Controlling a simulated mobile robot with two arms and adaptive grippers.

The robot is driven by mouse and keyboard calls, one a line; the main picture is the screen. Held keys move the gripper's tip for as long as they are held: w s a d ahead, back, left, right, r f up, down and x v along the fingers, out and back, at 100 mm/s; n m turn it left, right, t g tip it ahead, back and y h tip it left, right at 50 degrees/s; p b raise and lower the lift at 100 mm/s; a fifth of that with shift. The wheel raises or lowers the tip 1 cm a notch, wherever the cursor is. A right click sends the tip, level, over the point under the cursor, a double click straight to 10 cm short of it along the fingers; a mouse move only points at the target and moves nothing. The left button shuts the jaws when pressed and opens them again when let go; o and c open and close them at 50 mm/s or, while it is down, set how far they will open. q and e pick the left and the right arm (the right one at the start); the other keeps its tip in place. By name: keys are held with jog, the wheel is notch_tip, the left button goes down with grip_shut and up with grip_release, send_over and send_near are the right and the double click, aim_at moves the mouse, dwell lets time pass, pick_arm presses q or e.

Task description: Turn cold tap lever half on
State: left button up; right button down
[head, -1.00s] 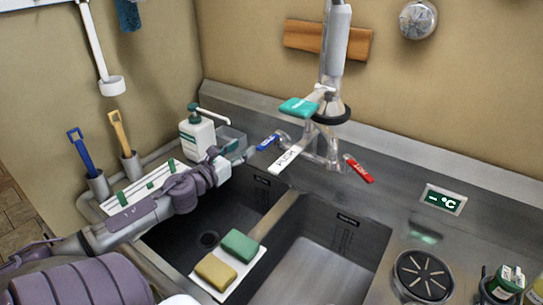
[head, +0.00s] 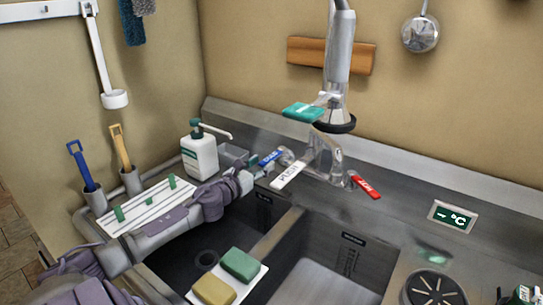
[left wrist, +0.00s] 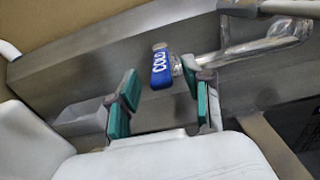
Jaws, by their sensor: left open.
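The cold tap lever (head: 270,158) is blue, on the left side of the tap body (head: 324,158) at the back of the sink. In the left wrist view the cold tap lever (left wrist: 161,68) shows its "COLD" label and lies ahead, in the gap between my fingertips. My left gripper (head: 262,168) is right by the lever. In the wrist view the left gripper (left wrist: 160,84) is open, with a green-padded finger on each side and nothing held. I cannot tell whether a finger touches the lever. My right gripper is not in view.
A red lever (head: 366,187) sits right of the tap, and a white PUSH lever (head: 288,175) juts forward. A soap bottle (head: 199,154) stands behind my left arm. Sponges (head: 240,264) lie on a white board by the sink divider. The right basin (head: 325,268) is empty.

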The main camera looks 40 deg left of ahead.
aim_at(279, 151)
pick_arm(q)
jog(key=shift+w+a+p, duration=0.2)
jog(key=shift+w+p, duration=0.05)
jog(key=shift+w, duration=1.25)
jog(key=shift+w+a+p, duration=0.15)
jog(key=shift+w+p, duration=0.05)
jog(key=shift+w, duration=1.25)
grip_shut()
